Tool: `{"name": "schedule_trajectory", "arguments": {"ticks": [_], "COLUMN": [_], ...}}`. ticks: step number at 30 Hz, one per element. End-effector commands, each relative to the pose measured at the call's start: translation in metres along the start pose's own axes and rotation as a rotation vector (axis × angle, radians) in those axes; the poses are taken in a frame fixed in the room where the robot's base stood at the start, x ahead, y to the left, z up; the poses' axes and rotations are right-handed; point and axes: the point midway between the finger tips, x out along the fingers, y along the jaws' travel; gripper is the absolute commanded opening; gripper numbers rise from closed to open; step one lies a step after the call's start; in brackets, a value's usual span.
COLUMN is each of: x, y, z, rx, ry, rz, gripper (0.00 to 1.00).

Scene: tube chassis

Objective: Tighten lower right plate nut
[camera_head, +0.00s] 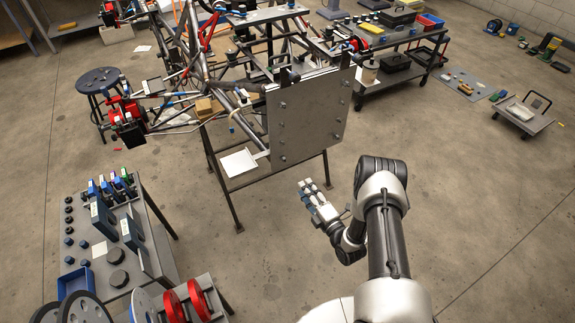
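A grey metal plate (312,118) stands upright on the front of the tube chassis (232,92). Several dark nuts or bolt heads show in columns near its left and right edges. The lower right plate nut (334,137) is a small dark spot near the plate's lower right corner. My gripper (312,188) is below the plate in the picture, over the floor and apart from the plate. Its white and blue-grey fingers point up and left. The view is too small to tell whether they are open or hold something.
A stand with dark legs (228,203) supports the chassis. A tool table (122,236) stands at the lower left, with a round stool (98,80) behind it. A tool cart (398,70) is at the upper right, and a small flat trolley (524,116) farther right. Open floor surrounds my arm.

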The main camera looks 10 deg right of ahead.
Motion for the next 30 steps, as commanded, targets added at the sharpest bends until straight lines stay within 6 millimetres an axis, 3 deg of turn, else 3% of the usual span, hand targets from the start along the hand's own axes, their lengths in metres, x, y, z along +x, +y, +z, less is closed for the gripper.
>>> {"name": "schedule_trajectory", "arguments": {"ticks": [9,18,24,30], "x": [0.072,0.127,0.143,0.146], "y": [-0.002,-0.002,-0.001,-0.001], "z": [-0.001,0.0,0.0,0.0], "rx": [-0.003,0.0,0.001,0.002], "ry": [0.004,0.001,0.001,0.0], "rz": [0.003,0.001,-0.001,-0.002], "gripper": [0.35,0.35,0.35,0.35]}}
